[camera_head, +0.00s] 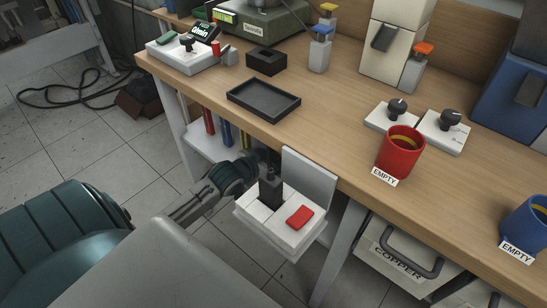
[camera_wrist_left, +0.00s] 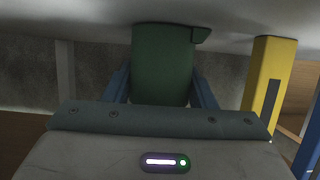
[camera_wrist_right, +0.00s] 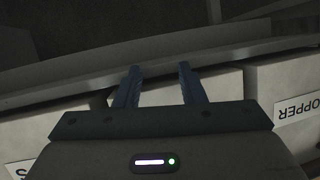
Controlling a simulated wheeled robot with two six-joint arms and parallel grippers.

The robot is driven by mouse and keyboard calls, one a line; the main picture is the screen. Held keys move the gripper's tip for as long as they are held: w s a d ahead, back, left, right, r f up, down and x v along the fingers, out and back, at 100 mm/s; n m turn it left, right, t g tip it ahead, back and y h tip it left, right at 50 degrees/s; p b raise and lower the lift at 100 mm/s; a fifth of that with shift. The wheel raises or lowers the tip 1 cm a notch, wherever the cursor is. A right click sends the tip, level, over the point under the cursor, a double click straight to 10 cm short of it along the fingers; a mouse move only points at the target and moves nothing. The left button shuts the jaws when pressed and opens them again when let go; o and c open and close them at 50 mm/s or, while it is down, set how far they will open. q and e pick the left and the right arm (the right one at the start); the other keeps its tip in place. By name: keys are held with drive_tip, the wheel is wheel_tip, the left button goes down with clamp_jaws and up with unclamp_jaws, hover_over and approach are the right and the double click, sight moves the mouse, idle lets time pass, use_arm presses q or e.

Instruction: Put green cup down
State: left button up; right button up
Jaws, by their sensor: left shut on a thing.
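The green cup (camera_wrist_left: 162,65) is between the blue fingers of my left gripper (camera_wrist_left: 162,82), which is shut on it. A small dark green tab sticks out near its end at the top of the left wrist view. That end is at a pale surface, and I cannot tell whether they touch. In the head view my left arm reaches under the table's front edge; the cup is hidden there. My right gripper (camera_wrist_right: 158,82) is open and empty, in front of white bins. It is not in the head view.
A yellow binder (camera_wrist_left: 268,85) stands close beside the cup. A white box with a red button (camera_head: 300,217) hangs at the table's front edge near my left arm. A red cup (camera_head: 400,153) and a blue cup (camera_head: 525,222) stand on the table (camera_head: 340,140), by "EMPTY" labels.

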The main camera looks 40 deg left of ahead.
use_arm(q)
drive_tip(key=o, duration=1.1)
